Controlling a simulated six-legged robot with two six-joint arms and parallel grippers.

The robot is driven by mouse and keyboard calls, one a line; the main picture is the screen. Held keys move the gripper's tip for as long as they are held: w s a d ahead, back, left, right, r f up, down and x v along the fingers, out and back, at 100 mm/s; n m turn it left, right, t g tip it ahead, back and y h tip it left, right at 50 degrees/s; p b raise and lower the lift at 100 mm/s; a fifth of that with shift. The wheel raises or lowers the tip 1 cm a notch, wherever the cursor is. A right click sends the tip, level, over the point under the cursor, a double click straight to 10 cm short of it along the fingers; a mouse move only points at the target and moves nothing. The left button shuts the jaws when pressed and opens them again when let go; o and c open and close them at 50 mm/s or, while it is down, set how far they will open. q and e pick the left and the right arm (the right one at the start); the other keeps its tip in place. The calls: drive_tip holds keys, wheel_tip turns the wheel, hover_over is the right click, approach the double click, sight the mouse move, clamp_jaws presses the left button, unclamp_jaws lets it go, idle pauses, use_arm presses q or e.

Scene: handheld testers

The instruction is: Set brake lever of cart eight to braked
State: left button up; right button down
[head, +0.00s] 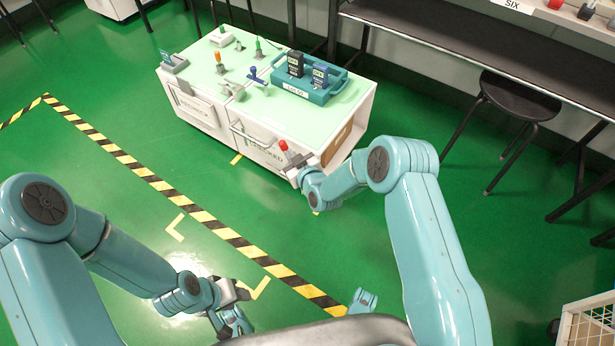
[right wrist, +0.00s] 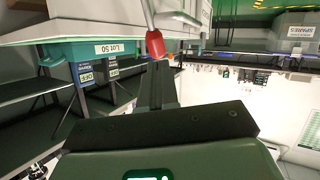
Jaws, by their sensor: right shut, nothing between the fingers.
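The cart (head: 215,118) is a white cabinet with a pale green top, standing on the green floor. Its number cannot be made out. A lever with a red grip (head: 284,146) is at its front right corner; the red grip (right wrist: 155,44) also shows in the right wrist view, on a thin metal rod. My right gripper (head: 294,163) is shut and empty, close beside the red grip. In the right wrist view the closed fingers (right wrist: 163,80) point toward the grip; whether they touch it cannot be told. My left gripper (head: 240,310) hangs low over the floor, its fingers unclear.
A teal tray (head: 315,92) with dark testers and several small tools lie on the cart top. A dark bench (head: 440,40) and a black stool (head: 508,97) stand to the right. A white crate (head: 588,322) is at the lower right. Striped floor tape (head: 180,198) crosses open floor.

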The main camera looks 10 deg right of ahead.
use_arm(q)
drive_tip(key=r+p, duration=0.1)
drive_tip(key=s+r+p, duration=0.1)
drive_tip(key=r+p, duration=0.1)
drive_tip(key=p, duration=0.1)
drive_tip(key=shift+s+d+r, duration=0.15)
drive_tip(key=shift+d+r, duration=0.05)
drive_tip(key=shift+d, duration=0.2)
use_arm(e)
drive_tip(key=v, duration=1)
drive_tip(key=shift+r, duration=0.25)
drive_tip(key=shift+a, duration=0.1)
drive_tip(key=s+d+f+m+g, duration=0.15)
drive_tip(key=s+m+g, duration=0.4)
drive_tip(key=s, duration=0.85)
drive_tip(key=s+d+f+m+g, duration=0.1)
drive_tip(key=s+f+m+g, duration=0.1)
drive_tip(key=s+g, duration=0.95)
use_arm(q)
wheel_tip(320, 180, up, 29)
drive_tip(key=p, duration=2.9)
drive_tip(key=shift+s+d+r+m+g, duration=0.15)
drive_tip(key=shift+s+d+m+g, duration=0.05)
drive_tip(key=shift+m+g, duration=0.1)
use_arm(e)
drive_tip(key=s+r+t, duration=0.3)
drive_tip(key=r, duration=2.4)
drive_tip(key=shift+s+r+t, duration=0.15)
drive_tip(key=shift+r+t, duration=0.25)
